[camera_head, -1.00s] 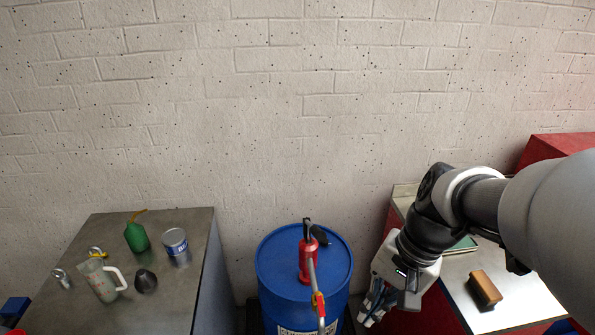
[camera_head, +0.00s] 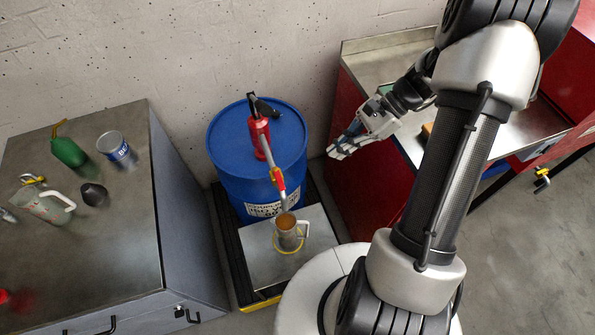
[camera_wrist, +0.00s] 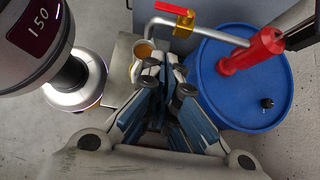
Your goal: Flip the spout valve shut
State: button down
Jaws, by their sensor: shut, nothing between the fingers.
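The spout valve (camera_head: 277,175) is a small red lever on a yellow fitting, on the grey spout pipe of a red pump (camera_head: 258,133) atop a blue drum (camera_head: 229,172). My gripper (camera_head: 338,150) is shut and empty, right of the pump and apart from the valve. Whether liquid is flowing is too small to tell.
The jug stands on a metal plate (camera_head: 258,268) in front of the drum. A red cabinet (camera_head: 362,190) stands right of the drum.

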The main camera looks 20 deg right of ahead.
aim_at(279, 180)
jog(key=a+r+b+x, duration=0.2)
jog(key=b+x, duration=0.2)
jog(key=x, duration=0.9)
jog(key=shift+b, duration=0.3)
